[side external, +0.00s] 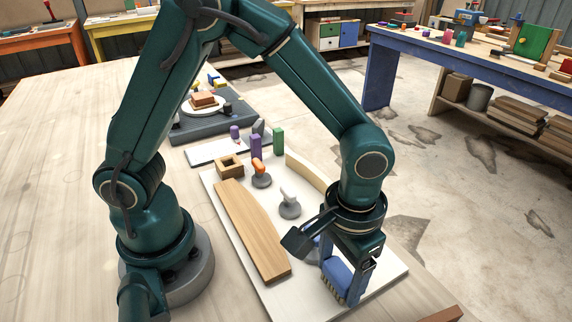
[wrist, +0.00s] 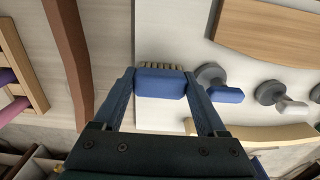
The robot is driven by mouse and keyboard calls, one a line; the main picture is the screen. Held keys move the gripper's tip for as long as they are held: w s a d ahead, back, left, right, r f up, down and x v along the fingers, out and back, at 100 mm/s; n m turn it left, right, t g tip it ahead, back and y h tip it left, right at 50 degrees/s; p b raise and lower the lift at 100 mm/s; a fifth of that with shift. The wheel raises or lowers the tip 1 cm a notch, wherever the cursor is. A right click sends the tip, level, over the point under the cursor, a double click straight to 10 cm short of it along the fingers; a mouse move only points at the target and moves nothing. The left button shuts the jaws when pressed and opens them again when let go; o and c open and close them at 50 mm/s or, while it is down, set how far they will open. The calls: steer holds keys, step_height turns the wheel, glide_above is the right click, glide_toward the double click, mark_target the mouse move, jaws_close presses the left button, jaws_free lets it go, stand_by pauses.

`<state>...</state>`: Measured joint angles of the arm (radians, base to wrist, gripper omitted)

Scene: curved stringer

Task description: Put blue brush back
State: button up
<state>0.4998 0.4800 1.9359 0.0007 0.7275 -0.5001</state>
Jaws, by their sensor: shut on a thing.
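The blue brush (side external: 338,280) is between the fingers of my gripper (side external: 343,283), at the near right part of the white board (side external: 385,284). In the wrist view the brush (wrist: 160,84) spans the gap between both fingertips, with its tan bristles showing along its far side. My gripper is shut on it. Whether the bristles touch the board is hard to tell. A blue-handled piece on a round grey base (wrist: 225,94) stands on the board just right of the brush. In the side view it is mostly hidden behind my wrist.
An orange-handled piece (side external: 260,172) and a white-handled piece (side external: 289,203) stand on the board. A long curved wooden plank (side external: 251,230) lies at its left, a thin curved strip (side external: 306,171) behind. A square wooden frame (side external: 229,166) and purple and green blocks stand at the far end.

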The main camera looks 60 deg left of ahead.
mark_target(341, 271)
steer(key=shift+f, duration=0.15)
steer(key=o, duration=1.2)
step_height(341, 271, up, 11)
steer(key=shift+w+r, duration=0.1)
steer(key=shift+s+a+r+t, duration=0.45)
steer(key=shift+s+a+t, duration=0.55)
steer(key=shift+a, duration=1.1)
steer(key=shift+s+a+r+t, duration=0.4)
steer(key=shift+s+a+t, duration=0.55)
steer(key=shift+a, duration=1.1)
steer(key=shift+s+a+r+t, duration=0.45)
steer(key=shift+s+a+t, duration=0.55)
steer(key=shift+a, duration=1.1)
